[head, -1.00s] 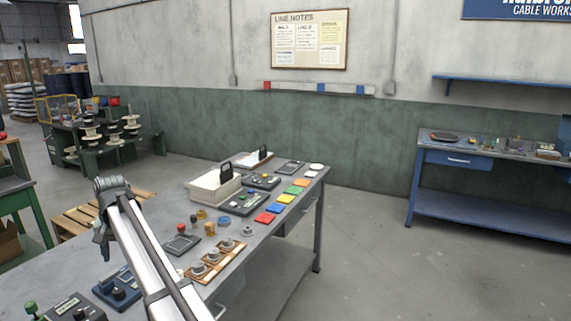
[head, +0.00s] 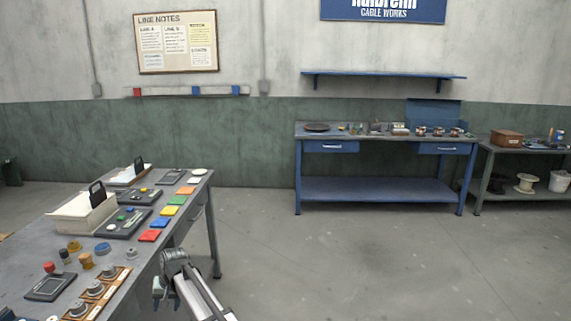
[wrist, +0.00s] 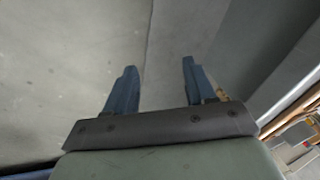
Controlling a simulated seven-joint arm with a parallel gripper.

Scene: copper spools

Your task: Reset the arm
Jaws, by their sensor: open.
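My gripper shows in the wrist view (wrist: 158,85) with its two blue-grey fingers spread apart. Nothing is between them, and bare grey floor lies beyond. In the head view my arm rises from the bottom edge, beside the right edge of the grey workbench (head: 30,240).
The workbench holds coloured tiles (head: 165,222), a white box (head: 84,215), control panels and several knobs. A blue bench (head: 380,190) with small parts stands at the wall, a green-grey table (head: 525,150) right of it. The floor between is clear.

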